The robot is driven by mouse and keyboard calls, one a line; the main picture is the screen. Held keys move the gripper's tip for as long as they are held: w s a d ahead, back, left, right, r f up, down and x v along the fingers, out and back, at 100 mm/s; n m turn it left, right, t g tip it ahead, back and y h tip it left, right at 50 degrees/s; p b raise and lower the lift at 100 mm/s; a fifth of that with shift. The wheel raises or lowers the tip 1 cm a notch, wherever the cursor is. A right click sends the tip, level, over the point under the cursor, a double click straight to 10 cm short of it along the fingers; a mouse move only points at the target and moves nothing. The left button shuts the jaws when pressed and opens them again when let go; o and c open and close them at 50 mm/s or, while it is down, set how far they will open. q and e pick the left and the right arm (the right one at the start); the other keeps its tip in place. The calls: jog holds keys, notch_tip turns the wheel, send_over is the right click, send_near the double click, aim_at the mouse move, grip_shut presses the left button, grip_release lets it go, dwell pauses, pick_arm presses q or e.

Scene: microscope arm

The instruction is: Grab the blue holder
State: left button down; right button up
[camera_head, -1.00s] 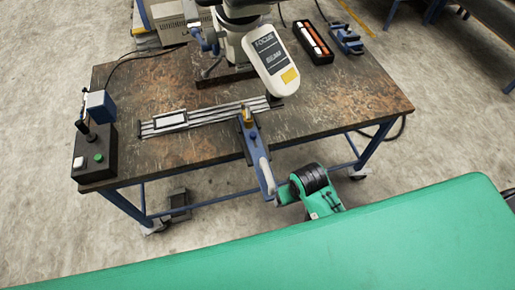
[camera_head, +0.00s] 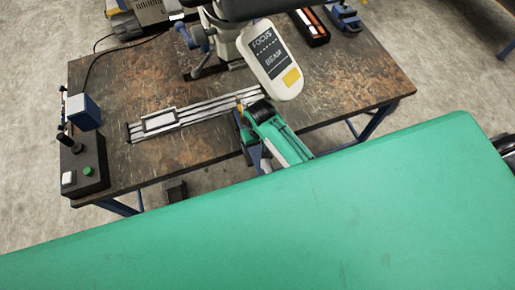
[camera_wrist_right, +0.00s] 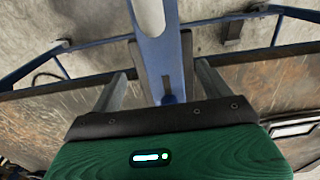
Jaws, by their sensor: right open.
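The blue holder (camera_head: 243,130) is a flat blue bar with a brass-coloured piece at its end, set at the metal rail by the table's front edge. My right gripper (camera_head: 258,118) is right over it in the head view and covers much of it; its fingertips are hard to make out there. In the right wrist view the blue holder (camera_wrist_right: 155,55) runs between the two spread fingers of my right gripper (camera_wrist_right: 162,85), with gaps on both sides. My left gripper is out of view.
The grooved metal rail (camera_head: 185,115) lies on the worn table (camera_head: 165,80). A focus/beam panel (camera_head: 272,60) hangs just above my right gripper. A black control box (camera_head: 85,168) stands at the front left. The large green surface (camera_head: 300,220) fills the foreground.

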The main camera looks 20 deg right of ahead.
aim_at(258, 151)
jog(key=shift+w+f, duration=0.1)
jog(key=shift+f, duration=0.25)
notch_tip(258, 151, down, 3)
jog(key=shift+a+p, duration=0.15)
jog(key=shift+p, duration=0.8)
jog(key=shift+f, duration=0.6)
jog(key=shift+w+f, duration=0.1)
jog(key=shift+f, duration=0.05)
jog(key=c, duration=1.6)
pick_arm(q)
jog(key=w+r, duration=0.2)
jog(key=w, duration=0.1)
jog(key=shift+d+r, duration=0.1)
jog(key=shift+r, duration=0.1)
pick_arm(e)
jog(key=shift+c, duration=0.2)
